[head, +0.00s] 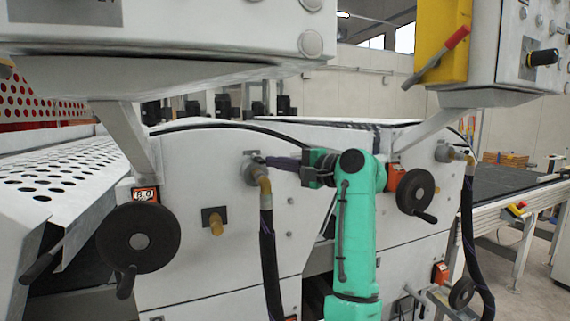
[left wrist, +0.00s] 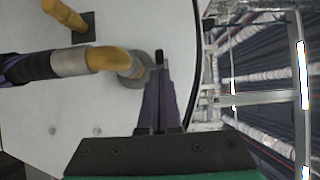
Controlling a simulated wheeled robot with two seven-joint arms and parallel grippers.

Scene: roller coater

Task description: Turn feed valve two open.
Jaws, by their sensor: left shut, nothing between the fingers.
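My left gripper (head: 262,160) reaches in from the right with its dark fingers pointing left. They are shut and empty, with their tips at a round grey fitting (head: 250,171) on the white machine panel. A yellow elbow (head: 264,183) and a black hose hang from this fitting. In the left wrist view the fingers (left wrist: 160,68) end close beside the fitting (left wrist: 135,68) and the yellow elbow (left wrist: 107,59); I cannot tell whether they touch. A small dark piece at the tips may be a valve handle. A similar fitting (head: 443,152) with a hose is at the right. No label reads as feed valve two. My right gripper is not in view.
Black handwheels (head: 138,237) and (head: 415,192) stick out from the panels on both sides. A yellow knob (head: 215,222) sits left of the hose. Grey control boxes (head: 160,30) overhang the top. A red lever (head: 442,55) is on the upper right box.

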